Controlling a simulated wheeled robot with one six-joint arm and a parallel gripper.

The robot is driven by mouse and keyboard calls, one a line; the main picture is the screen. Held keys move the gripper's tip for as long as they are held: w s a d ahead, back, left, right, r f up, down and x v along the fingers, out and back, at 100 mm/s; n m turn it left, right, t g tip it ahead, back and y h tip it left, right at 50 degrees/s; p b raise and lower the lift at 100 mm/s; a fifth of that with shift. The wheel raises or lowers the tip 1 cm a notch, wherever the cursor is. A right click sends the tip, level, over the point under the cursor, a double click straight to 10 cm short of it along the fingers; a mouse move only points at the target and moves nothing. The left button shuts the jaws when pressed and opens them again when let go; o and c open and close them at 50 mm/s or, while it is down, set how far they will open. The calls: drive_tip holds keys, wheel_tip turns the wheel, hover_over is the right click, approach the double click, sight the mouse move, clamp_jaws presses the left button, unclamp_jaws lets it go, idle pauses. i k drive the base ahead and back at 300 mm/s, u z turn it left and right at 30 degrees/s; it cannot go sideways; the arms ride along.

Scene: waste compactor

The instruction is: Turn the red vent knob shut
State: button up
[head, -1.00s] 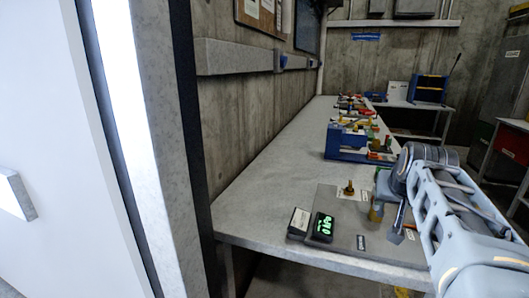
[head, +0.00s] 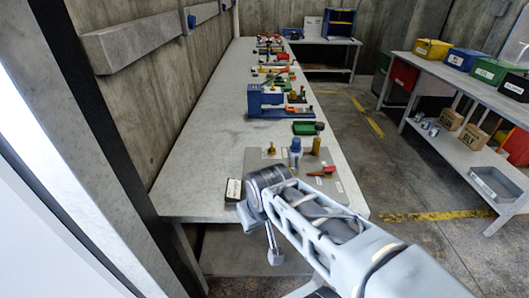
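A small red part (head: 328,170), which looks like the red vent knob, lies at the right of a grey panel (head: 255,162) on the near end of the bench. Its turned position is too small to read. A brass-coloured knob (head: 271,148), a blue upright part (head: 295,150) and a brown-yellow upright part (head: 316,146) stand farther back on the panel. My arm comes in from the lower right and covers the panel's front.
The long bench (head: 200,150) carries a blue device (head: 265,100), a green item (head: 305,128) and more stations behind. A shelf table (head: 470,90) with coloured bins stands at the right. Floor between them is clear. A pale door frame is close at the left.

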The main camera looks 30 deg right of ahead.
sight(328, 170)
drive_tip(key=z, duration=1.3)
drive_tip(key=k, duration=1.15)
drive_tip(key=z, duration=0.8)
drive_tip(key=i, duration=0.95)
drive_tip(key=u, duration=0.65)
drive_tip(key=i, duration=0.5)
drive_tip(key=u, duration=0.6)
